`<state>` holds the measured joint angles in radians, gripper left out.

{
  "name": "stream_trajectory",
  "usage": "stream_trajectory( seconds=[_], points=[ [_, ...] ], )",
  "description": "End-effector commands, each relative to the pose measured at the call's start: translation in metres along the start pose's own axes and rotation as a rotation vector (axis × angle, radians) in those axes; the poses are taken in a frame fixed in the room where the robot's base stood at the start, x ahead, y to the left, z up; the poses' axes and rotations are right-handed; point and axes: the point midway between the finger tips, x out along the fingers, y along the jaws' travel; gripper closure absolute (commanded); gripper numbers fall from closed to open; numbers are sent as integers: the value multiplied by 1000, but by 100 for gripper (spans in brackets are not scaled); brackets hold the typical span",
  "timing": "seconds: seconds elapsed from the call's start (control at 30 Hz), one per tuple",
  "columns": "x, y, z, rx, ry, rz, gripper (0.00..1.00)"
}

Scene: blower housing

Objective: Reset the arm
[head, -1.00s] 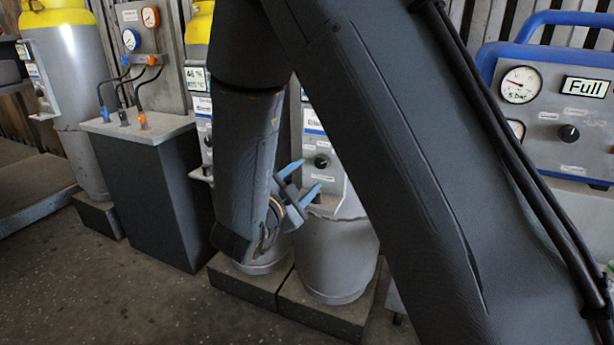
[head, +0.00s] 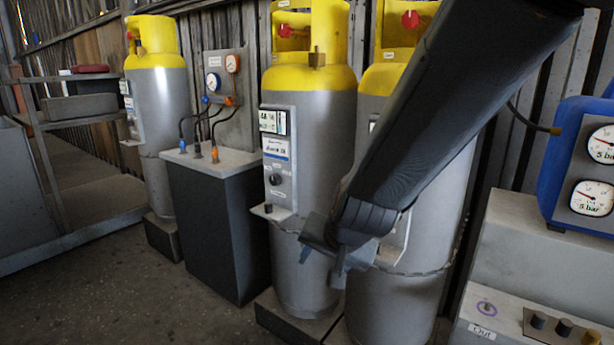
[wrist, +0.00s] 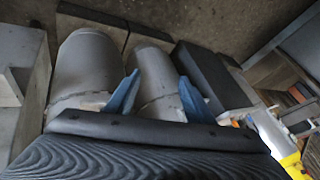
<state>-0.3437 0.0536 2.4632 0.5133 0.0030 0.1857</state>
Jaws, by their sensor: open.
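My gripper shows in the wrist view (wrist: 159,76) with its two blue fingers spread wide apart. Nothing is between them; two grey cylinder bodies lie beyond. In the head view my arm comes down from the upper right and ends in front of the yellow-topped middle cylinder (head: 292,100) and right cylinder (head: 455,190). There the end of the arm hangs low, and the fingers are mostly hidden or too dark to make out. I cannot tell whether it touches either cylinder.
A dark cabinet (head: 215,220) with gauges and hoses above it stands left of the cylinders. A third cylinder (head: 165,105) and a shelf rack (head: 60,125) are further left. A blue gauge unit (head: 565,150) sits on a grey bench (head: 530,245) at right. Floor at front left is clear.

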Motion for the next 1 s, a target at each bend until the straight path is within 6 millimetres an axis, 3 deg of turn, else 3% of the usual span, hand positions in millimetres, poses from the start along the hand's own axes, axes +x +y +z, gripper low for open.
stream_trajectory(
  seconds=[0.2,0.6,1.0],
  points=[
    [-55,41,59,-250,-268,69,52],
    [-131,114,112,-503,-561,201,52],
    [-160,126,91,-452,-566,245,52]
  ],
)
